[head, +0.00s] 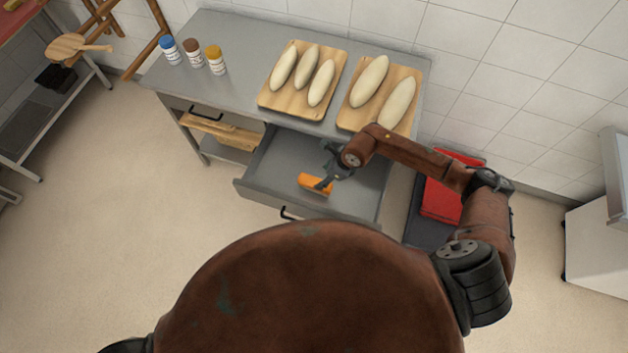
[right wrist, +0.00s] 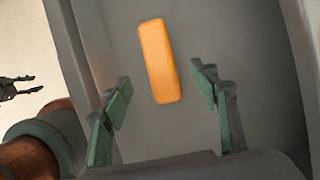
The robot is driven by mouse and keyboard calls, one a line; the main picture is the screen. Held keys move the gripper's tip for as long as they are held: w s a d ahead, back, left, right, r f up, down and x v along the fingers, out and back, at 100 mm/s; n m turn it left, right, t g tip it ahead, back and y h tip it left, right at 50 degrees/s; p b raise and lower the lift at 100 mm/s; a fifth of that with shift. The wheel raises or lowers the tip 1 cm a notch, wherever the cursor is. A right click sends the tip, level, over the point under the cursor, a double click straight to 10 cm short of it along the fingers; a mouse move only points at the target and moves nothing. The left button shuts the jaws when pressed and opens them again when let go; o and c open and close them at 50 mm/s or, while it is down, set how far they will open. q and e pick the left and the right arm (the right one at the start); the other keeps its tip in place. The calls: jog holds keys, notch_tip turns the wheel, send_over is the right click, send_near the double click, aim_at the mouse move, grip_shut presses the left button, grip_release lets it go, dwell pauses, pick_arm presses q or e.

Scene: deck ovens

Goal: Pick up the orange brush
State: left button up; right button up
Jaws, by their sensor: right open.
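The orange brush (head: 313,182) lies in the open grey drawer (head: 262,172) of the steel table. In the right wrist view the brush (right wrist: 158,60) is a long rounded orange block, slightly tilted. My right gripper (head: 327,174) is over the drawer, beside and partly above the brush. Its green fingers are open (right wrist: 161,78), one to each side of the brush's near end, with gaps to it; how far above it they are I cannot tell. A dark gripper, apparently my left one (right wrist: 20,87), shows at the left edge of the right wrist view with its fingers apart.
The table (head: 237,50) carries two wooden boards (head: 293,104) with pale loaves and several jars (head: 193,52) at the left. The drawer walls surround the brush. A red item (head: 441,199) lies right of the table.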

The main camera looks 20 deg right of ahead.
aim_at(316, 182)
jog(key=shift+w+a+f, duration=0.1)
jog(key=shift+w+f, duration=0.35)
jog(key=shift+f, duration=0.4)
jog(key=x, duration=0.5)
jog(key=shift+s+a+f, duration=0.25)
jog(key=shift+a+f, duration=0.05)
jog(key=shift+a, duration=0.05)
jog(key=shift+w+a+f, duration=0.15)
jog(key=shift+f, duration=0.4)
jog(key=shift+f, duration=0.2)
jog(key=c, duration=1.3)
